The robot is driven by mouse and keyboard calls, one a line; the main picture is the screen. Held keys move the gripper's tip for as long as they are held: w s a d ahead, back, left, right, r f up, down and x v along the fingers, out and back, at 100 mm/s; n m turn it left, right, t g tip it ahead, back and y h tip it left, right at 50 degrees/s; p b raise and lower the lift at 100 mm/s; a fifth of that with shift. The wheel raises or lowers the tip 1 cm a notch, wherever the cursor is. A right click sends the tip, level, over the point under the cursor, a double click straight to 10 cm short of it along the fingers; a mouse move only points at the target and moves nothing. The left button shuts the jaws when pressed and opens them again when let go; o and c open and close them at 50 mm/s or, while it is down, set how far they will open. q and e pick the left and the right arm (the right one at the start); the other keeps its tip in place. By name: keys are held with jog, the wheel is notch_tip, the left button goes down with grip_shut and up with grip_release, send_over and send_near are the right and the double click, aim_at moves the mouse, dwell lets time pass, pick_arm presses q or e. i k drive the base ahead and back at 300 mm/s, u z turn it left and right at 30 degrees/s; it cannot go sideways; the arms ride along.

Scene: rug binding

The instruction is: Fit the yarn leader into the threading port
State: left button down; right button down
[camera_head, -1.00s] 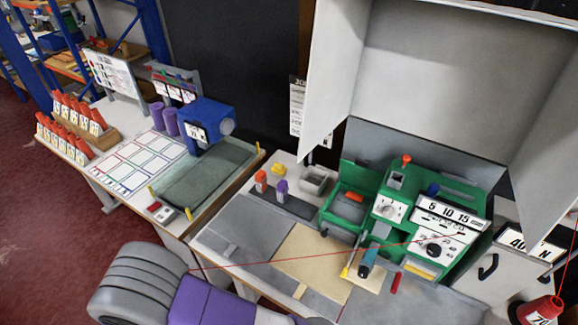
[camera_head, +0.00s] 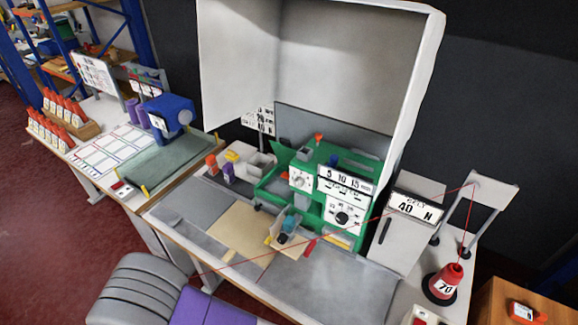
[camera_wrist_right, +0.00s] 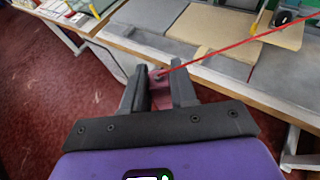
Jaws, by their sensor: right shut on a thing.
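In the right wrist view my right gripper (camera_wrist_right: 158,88) is shut on the yarn leader (camera_wrist_right: 156,76), a small pinkish piece partly hidden between the fingers. It is over the red floor, in front of the workbench edge. The red yarn (camera_wrist_right: 235,46) runs from it up to the right. In the head view the yarn (camera_head: 370,226) crosses the bench from a stand at the right to behind the purple arm part at the bottom, which hides the fingers. The green machine (camera_head: 330,208) stands on the bench; I cannot tell which part is the threading port. My left gripper is not in view.
A red cone (camera_head: 444,281) marked 70 stands by the white yarn stand (camera_head: 483,190) at the right. A box marked 40 N (camera_head: 400,235) is beside the machine. A tan board (camera_head: 238,233) lies on the bench. The grey front area (camera_head: 325,285) is clear.

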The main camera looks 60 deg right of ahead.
aim_at(305, 158)
jog(key=z, duration=0.05)
jog(key=k, duration=0.05)
jog(key=z, duration=1.05)
